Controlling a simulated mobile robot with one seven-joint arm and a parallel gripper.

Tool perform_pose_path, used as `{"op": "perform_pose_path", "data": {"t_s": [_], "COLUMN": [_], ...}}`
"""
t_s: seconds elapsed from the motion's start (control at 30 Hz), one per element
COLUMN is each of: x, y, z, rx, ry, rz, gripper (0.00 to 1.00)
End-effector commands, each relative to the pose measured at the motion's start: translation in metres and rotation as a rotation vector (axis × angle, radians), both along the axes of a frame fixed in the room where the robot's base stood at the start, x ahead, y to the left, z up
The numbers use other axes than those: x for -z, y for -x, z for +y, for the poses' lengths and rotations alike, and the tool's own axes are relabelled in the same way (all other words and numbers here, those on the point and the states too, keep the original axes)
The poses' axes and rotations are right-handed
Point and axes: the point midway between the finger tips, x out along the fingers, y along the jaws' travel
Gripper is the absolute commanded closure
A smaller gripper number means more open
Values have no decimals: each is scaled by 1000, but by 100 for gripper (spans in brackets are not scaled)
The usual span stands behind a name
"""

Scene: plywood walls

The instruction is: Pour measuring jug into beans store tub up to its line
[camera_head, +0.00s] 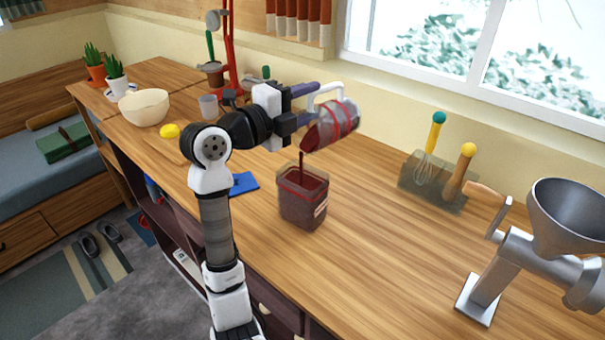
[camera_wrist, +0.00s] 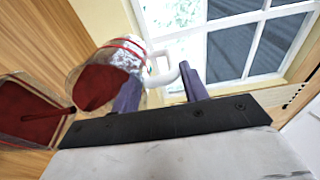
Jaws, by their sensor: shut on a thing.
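The measuring jug (camera_head: 332,126) is a clear vessel with red bands and a white handle, tilted steeply to the left in the head view. My gripper (camera_head: 305,91) is shut on its handle. A dark red stream falls from its lip into the beans store tub (camera_head: 303,201), a clear square tub standing upright on the counter below. The tub holds dark red contents to near the red line around its upper part; the exact level is hard to tell. In the wrist view the jug (camera_wrist: 112,70) still holds dark red contents, and the tub (camera_wrist: 30,110) shows at left.
A grinder (camera_head: 500,262) stands at the right and a utensil holder (camera_head: 432,185) at the back right. A blue cloth (camera_head: 243,184), a lemon (camera_head: 169,131), a cup (camera_head: 208,106) and a cream bowl (camera_head: 146,107) lie left. The counter right of the tub is clear.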

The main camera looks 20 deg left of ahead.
Motion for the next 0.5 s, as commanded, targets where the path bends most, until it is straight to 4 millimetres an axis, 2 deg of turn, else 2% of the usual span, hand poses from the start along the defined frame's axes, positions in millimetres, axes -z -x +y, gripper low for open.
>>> {"op": "perform_pose_path", "data": {"t_s": [0.43,0.5], "x": [-1,-8], "y": [2,-3], "z": [1,-2], "rx": [-1,2], "ry": [8,-15], "rz": [-16,21], "gripper": [97,97]}}
